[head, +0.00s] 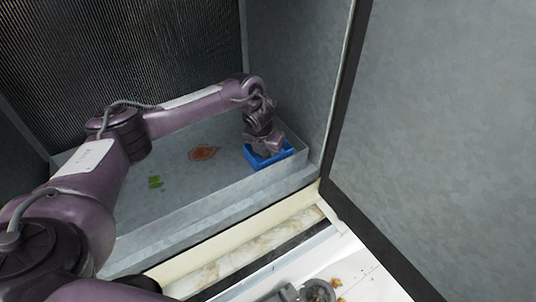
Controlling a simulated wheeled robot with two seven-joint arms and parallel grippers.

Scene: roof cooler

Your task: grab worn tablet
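My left gripper (266,150) points down at a small blue open-topped box (284,153) in the right corner of the grey metal pan (205,188). Its fingertips are at or inside the box's rim. The view is too small to tell whether they are open or shut, or whether they touch anything. I cannot make out a worn tablet; the gripper covers much of the box's inside.
A reddish-brown patch (203,152) and green patches (155,182) mark the pan floor. A dark ribbed pad (120,60) stands behind. A large grey panel (450,120) with a dark edge closes off the right.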

